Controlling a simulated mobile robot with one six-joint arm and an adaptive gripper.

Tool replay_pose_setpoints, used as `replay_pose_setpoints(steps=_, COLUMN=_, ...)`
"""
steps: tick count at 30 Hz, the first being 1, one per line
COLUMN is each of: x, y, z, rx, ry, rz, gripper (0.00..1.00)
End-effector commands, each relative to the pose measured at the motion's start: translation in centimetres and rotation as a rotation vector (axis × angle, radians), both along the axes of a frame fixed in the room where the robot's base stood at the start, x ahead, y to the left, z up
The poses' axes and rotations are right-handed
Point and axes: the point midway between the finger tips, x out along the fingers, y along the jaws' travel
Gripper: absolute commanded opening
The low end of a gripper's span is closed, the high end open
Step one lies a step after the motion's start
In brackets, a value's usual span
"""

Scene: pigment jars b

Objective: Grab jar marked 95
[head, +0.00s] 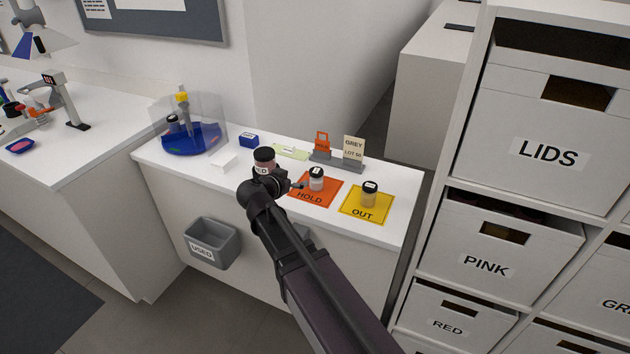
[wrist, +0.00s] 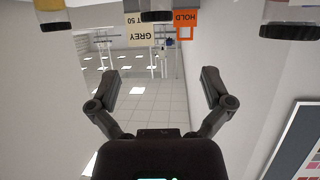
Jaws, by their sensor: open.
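Three dark-lidded jars stand on the white counter. One jar (head: 316,179) with pale pinkish contents is on the orange HOLD mat (head: 330,191). One jar (head: 369,193) with yellow-tan contents is on the yellow OUT mat (head: 384,211). A third jar (head: 264,157) is just behind my gripper (head: 284,184), its lower part hidden. Lid labels are too small to read, so I cannot tell which is 95. In the upside-down wrist view, my gripper (wrist: 160,88) is open with nothing between the fingers. The jars (wrist: 48,6), (wrist: 156,15) and (wrist: 293,22) show at its top edge.
An orange tag and a GREY LOT 50 card (head: 353,148) stand in a grey holder behind the mats. A blue tray with a clear shield (head: 190,138) is at left. A USED bin (head: 212,243) hangs in front. Shelves with labelled boxes (head: 547,152) rise at right.

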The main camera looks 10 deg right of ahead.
Motion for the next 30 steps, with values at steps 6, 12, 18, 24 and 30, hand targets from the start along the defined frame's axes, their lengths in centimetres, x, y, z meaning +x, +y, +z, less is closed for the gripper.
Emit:
replay_pose_setpoints(steps=6, x=1.7, y=-1.4, z=-1.2, rx=0.001, ry=0.000, rz=-0.001, gripper=1.00)
replay_pose_setpoints(steps=12, x=3.8, y=-3.3, z=-2.4, rx=0.001, ry=0.000, rz=-0.001, gripper=1.00)
replay_pose_setpoints(steps=18, x=5.3, y=-4.6, z=-3.1, rx=0.000, ry=0.001, rz=0.000, gripper=1.00)
replay_pose_setpoints(steps=24, x=5.7, y=-5.0, z=-3.2, rx=0.000, ry=0.002, rz=0.002, gripper=1.00)
replay_pose_setpoints(steps=30, x=5.6, y=-5.0, z=-3.2, rx=0.000, ry=0.001, rz=0.001, gripper=1.00)
